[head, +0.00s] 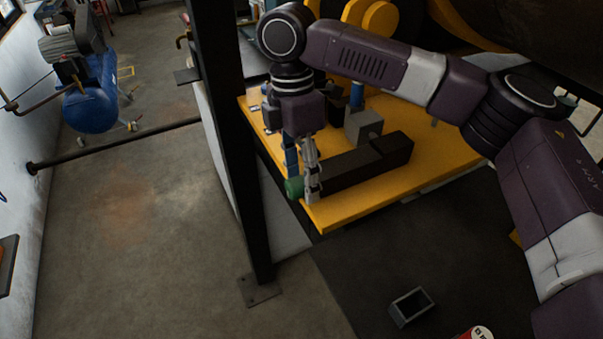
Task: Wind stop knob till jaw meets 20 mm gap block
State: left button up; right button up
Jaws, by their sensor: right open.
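A green knob (293,187) sits at the near left end of a long dark block (365,165) on the yellow bench plate (410,182). It is most likely the stop knob. My right gripper (308,186) reaches down at that end, with its open fingers beside the knob and partly over it. I cannot tell whether they touch it. A grey block (362,127) stands behind the dark block and may be the jaw. I cannot make out the 20 mm gap block for certain. My left gripper is out of view.
A black post (232,140) rises left of the bench. An open grey box (411,306) lies on the dark floor in front, near a red can (478,333). A blue compressor (90,105) stands at the far left. The concrete floor between is clear.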

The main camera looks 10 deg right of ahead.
jog(key=shift+s+a, duration=0.2)
jog(key=c, duration=1.2)
jog(key=shift+o, duration=0.2)
jog(key=shift+s+t+y, duration=0.15)
jog(key=shift+t+y, duration=0.15)
jog(key=shift+t, duration=0.6)
jog(key=t+b, duration=0.1)
jog(key=t, duration=0.1)
jog(key=shift+s+f+t+y+b, duration=0.1)
jog(key=shift+s+t+y+b, duration=0.1)
jog(key=shift+t+y+b, duration=0.2)
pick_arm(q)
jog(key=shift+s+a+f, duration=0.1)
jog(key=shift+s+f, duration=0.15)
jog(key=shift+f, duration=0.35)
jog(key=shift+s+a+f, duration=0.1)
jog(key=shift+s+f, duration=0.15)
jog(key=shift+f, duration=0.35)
pick_arm(e)
jog(key=shift+t, duration=0.4)
